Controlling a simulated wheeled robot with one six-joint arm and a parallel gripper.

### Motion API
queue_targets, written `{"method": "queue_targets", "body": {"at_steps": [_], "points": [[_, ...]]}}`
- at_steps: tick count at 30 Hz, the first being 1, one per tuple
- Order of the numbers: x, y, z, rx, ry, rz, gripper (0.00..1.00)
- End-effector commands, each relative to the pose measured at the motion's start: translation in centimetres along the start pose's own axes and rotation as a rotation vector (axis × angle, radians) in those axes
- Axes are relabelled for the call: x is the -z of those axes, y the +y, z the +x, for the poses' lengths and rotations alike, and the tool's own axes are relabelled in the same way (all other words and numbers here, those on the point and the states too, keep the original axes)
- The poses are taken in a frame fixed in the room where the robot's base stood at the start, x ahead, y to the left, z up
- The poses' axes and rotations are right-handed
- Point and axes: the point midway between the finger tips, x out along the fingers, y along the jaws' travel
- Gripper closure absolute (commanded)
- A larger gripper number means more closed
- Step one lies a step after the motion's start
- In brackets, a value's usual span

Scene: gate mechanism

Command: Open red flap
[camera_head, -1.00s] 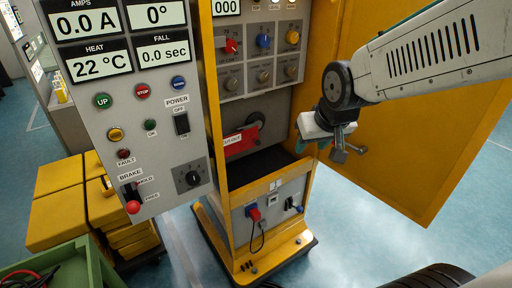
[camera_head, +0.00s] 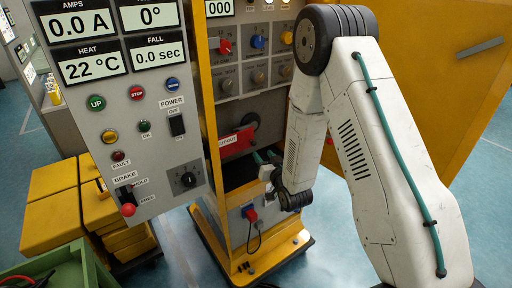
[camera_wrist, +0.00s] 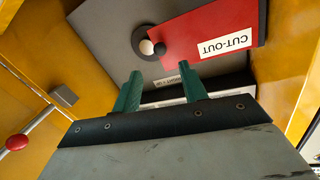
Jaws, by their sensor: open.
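The red flap (camera_head: 236,142), labelled CUT-OUT, sits inside the yellow cabinet, below the rows of knobs. In the wrist view the red flap (camera_wrist: 208,37) is at the top, next to a dark round pivot with a pale knob (camera_wrist: 147,47). My gripper (camera_head: 264,158) is just right of and slightly below the flap in the head view. In the wrist view my gripper (camera_wrist: 160,85) shows two green fingers apart, with nothing between them. The fingers point toward the flap's pivot end and look apart from it. My arm hides part of the cabinet's right side.
A grey control panel (camera_head: 150,150) with displays and buttons stands to the left. The open yellow cabinet door (camera_head: 455,90) is at the right. Yellow boxes (camera_head: 60,205) and a green crate (camera_head: 70,270) lie at lower left. A red ball-ended lever (camera_wrist: 17,142) shows at the wrist view's left.

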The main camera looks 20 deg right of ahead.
Motion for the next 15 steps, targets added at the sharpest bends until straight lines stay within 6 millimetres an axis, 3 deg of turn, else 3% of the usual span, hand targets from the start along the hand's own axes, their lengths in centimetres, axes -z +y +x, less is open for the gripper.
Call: {"method": "queue_targets", "body": {"at_steps": [5,15], "points": [[-0.5,0.0,0.6,0.009,0.030,0.006,0.57],[-0.3,-0.1,5.8,0.009,0.031,0.005,0.57]]}}
